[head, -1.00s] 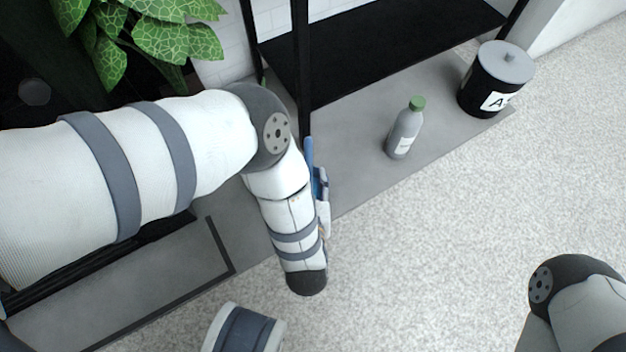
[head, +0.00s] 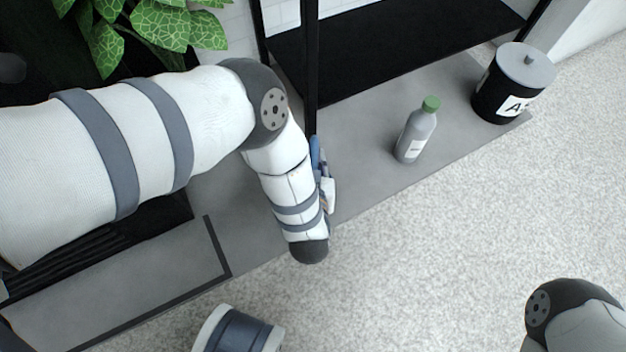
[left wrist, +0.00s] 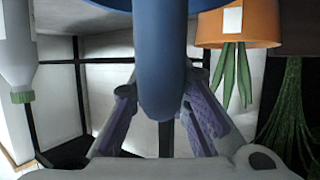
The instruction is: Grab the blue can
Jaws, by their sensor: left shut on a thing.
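The blue can (left wrist: 158,50) fills the upper middle of the left wrist view. Only a rounded upright blue part and a wider blue part at the top edge show. My left gripper (left wrist: 160,92) has its two fingers on either side of the upright part and is shut on it. In the head view, a small blue piece of the can (head: 315,150) shows beyond my left forearm, beside a black shelf post. The forearm hides most of the can and of the left gripper (head: 328,190). My right gripper is not in view.
A grey bottle with a green cap (head: 416,132) stands on the grey shelf base (head: 365,190). A black canister with a grey lid (head: 512,85) stands at its right end. A leafy plant (head: 150,25) is at upper left. Pale floor (head: 440,250) is clear at the front.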

